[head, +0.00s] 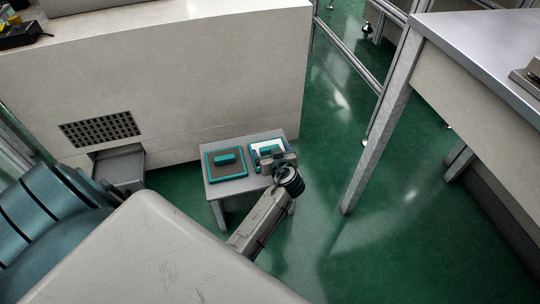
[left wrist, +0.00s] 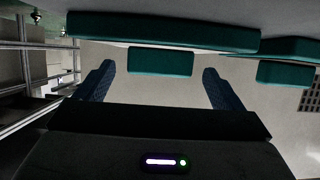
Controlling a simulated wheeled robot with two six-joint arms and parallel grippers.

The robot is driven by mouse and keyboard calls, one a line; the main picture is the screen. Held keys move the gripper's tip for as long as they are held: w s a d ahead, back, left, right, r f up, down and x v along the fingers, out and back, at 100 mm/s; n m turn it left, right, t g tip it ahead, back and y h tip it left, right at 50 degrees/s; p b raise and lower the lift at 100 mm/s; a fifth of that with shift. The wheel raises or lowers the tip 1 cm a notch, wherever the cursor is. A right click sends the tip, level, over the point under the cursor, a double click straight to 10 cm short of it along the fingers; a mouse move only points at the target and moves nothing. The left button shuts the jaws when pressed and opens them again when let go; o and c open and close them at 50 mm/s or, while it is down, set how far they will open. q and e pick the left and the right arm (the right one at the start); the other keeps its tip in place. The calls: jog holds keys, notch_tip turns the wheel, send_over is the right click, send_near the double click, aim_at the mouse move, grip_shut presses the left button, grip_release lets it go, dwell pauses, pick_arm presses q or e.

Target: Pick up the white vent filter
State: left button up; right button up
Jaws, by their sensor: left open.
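The white vent filter (head: 256,148) lies on a small grey table, with a teal frame and a teal handle. My left gripper (head: 274,158) is over it and hides part of its right side. In the left wrist view my left gripper (left wrist: 160,82) is open, with its two fingers apart. The filter's teal handle (left wrist: 160,62) shows in line with the gap between them, apart from both fingertips. A teal frame edge (left wrist: 163,31) runs across beyond it. My right gripper is in neither view.
A second filter with a grey-brown face (head: 237,171) and teal frame lies left on the small table (head: 213,189). A pale cabinet (head: 215,75) with a dark vent grille (head: 100,129) stands behind. A taller metal-topped table (head: 475,45) is at the right, with green floor between.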

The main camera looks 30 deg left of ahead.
pick_arm(q)
jog(key=x, duration=0.2)
jog(key=shift+w+a+f, duration=0.2)
jog(key=c, duration=1.1)
jog(key=shift+r, duration=0.1)
